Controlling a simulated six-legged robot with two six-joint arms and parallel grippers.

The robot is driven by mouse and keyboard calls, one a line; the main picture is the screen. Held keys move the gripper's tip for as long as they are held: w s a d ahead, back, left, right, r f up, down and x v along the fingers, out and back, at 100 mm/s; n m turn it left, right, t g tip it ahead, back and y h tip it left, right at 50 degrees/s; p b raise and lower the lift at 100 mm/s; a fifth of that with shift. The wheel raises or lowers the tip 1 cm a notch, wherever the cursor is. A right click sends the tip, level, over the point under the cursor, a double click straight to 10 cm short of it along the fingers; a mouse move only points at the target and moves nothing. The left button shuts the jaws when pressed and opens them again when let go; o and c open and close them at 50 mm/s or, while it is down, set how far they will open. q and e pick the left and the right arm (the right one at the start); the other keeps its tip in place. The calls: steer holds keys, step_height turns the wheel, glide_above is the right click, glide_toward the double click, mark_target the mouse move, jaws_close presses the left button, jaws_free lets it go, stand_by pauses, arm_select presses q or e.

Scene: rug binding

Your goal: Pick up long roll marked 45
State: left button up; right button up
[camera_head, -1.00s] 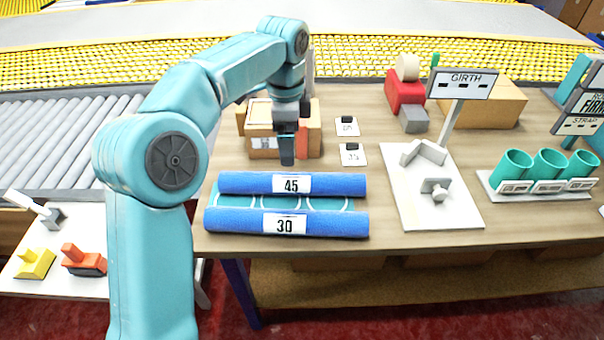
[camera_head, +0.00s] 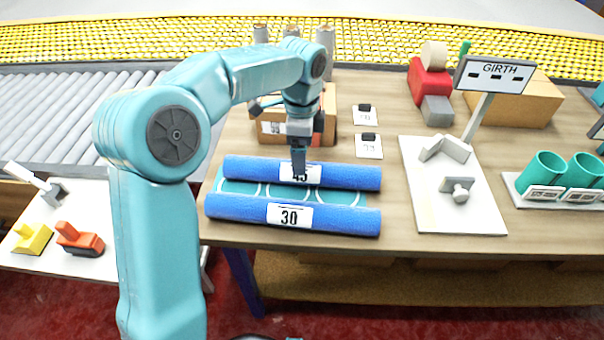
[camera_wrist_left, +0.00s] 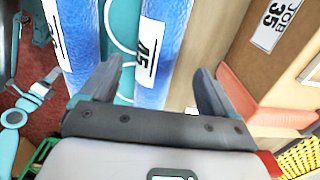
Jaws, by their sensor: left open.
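The long blue roll marked 45 (camera_head: 345,175) lies on a teal mat (camera_head: 238,188) with white rings, at the left of the table. The blue roll marked 30 (camera_head: 345,221) lies parallel in front of it. My left gripper (camera_head: 299,172) points down at the middle of roll 45 and partly covers its label. In the left wrist view, the gripper (camera_wrist_left: 158,78) is open and empty, with roll 45 (camera_wrist_left: 152,92) showing between its fingers. Roll 30 (camera_wrist_left: 84,45) is left of the fingers. Whether the fingers reach down beside roll 45 is unclear. My right gripper is not in view.
A cardboard box (camera_head: 272,128) stands close behind the rolls. Two label cards (camera_head: 368,146) lie to its right. A white board (camera_head: 425,205) with a GIRTH sign (camera_head: 493,75) and teal cups (camera_head: 543,172) stand further right. Bare tabletop lies between rolls and board.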

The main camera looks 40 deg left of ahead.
arm_select(q)
step_height(320, 180, down, 6)
steer(key=shift+s+r+b, duration=0.15)
steer(key=shift+r+b, duration=0.1)
steer(key=shift+b, duration=0.3)
steer(key=shift+c, duration=0.3)
steer(key=c, duration=1)
steer(key=shift+c, duration=1.1)
steer(key=shift+r, duration=0.15)
